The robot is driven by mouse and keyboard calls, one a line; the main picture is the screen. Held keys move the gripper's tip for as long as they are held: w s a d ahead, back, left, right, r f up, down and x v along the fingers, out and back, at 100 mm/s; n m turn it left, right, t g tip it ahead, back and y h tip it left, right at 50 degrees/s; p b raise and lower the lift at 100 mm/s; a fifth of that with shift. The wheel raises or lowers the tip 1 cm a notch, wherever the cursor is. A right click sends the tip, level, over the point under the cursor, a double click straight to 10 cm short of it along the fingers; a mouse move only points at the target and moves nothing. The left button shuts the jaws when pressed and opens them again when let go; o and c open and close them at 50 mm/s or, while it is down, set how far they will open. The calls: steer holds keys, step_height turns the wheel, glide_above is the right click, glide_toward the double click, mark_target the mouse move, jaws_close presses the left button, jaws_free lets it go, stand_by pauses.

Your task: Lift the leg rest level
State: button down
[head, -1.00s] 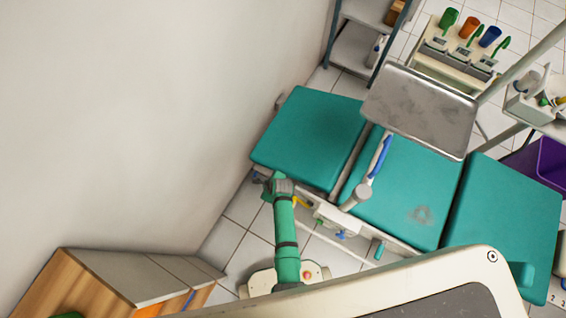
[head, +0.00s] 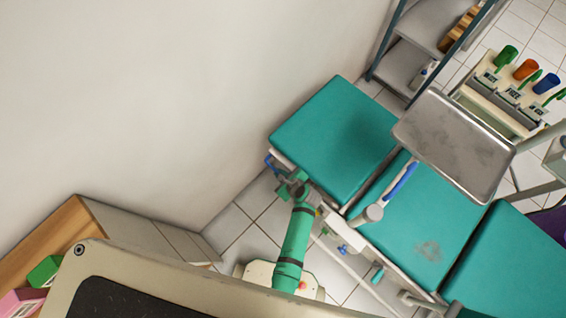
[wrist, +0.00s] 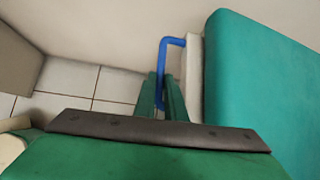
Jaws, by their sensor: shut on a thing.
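The leg rest is the teal padded end section (head: 333,138) of the chair, nearest the wall in the head view. In the wrist view its teal pad (wrist: 262,90) fills the right side. A blue bar handle (head: 271,164) sticks out from its near left edge. In the wrist view the handle (wrist: 163,58) bends out from the pale side of the leg rest and runs down between my fingers. My gripper (head: 285,180) is shut on this handle; its green fingers (wrist: 163,97) also show in the wrist view. I cannot tell the leg rest's exact tilt.
A metal tray (head: 457,142) on an arm hangs over the middle seat section (head: 415,225). The wall (head: 150,100) is close on the left. A wooden cabinet (head: 120,245) stands at lower left. Shelves (head: 420,45) stand behind.

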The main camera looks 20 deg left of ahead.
steer(key=shift+s+a+r, duration=0.1)
steer(key=c, duration=1.8)
jaws_free()
steer(key=v, duration=1)
steer(key=shift+s+d+r, duration=0.15)
steer(key=shift+d+r, duration=0.1)
steer(key=shift+d, duration=0.05)
steer(key=shift+s, duration=0.1)
